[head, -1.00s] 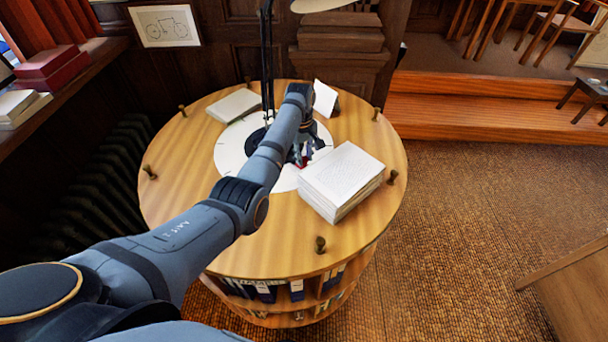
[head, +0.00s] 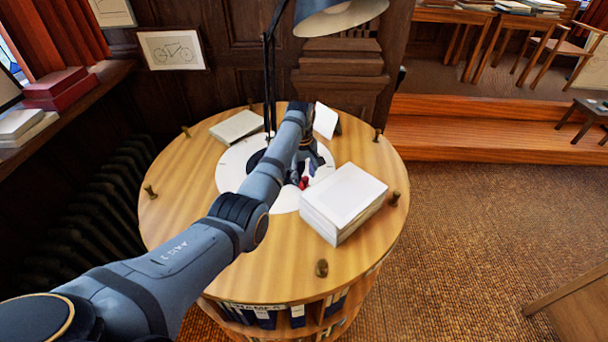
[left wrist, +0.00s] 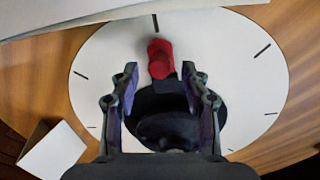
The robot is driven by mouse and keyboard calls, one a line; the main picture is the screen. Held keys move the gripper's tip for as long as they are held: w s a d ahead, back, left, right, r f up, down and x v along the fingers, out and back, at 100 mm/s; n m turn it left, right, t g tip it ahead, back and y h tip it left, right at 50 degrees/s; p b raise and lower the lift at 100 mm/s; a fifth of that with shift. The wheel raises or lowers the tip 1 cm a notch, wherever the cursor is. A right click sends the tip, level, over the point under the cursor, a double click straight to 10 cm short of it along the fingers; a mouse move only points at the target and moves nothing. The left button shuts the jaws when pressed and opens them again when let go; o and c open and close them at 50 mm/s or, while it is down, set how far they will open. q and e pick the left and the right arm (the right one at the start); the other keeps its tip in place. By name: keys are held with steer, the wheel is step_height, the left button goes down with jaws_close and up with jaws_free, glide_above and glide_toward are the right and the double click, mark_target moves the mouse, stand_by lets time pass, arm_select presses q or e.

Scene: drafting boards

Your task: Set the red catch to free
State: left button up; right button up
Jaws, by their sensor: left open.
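The red catch (left wrist: 160,60) shows in the left wrist view as a rounded red piece on a short dark stem, at the edge of a black round hub (left wrist: 165,105) on a white dial (left wrist: 110,50) with black tick marks. In the head view the red catch (head: 304,182) is a small red spot beside my gripper. My left gripper (left wrist: 160,82) is open, its two fingers on either side of and just short of the red catch, with nothing between them. In the head view my left gripper (head: 303,170) is over the dial, partly hidden by my arm. My right gripper is not in view.
The round wooden table (head: 270,265) has upright pegs around its rim. A thick paper stack (head: 345,195) stands close to the right of my gripper. A folded white card (head: 325,120), a flat book (head: 237,126) and a desk lamp (head: 335,18) stand farther back.

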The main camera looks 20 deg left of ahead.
arm_select(q)
step_height(320, 180, up, 12)
steer(key=shift+s+a+f, duration=0.2)
steer(key=shift+a, duration=0.05)
stand_by(0.3)
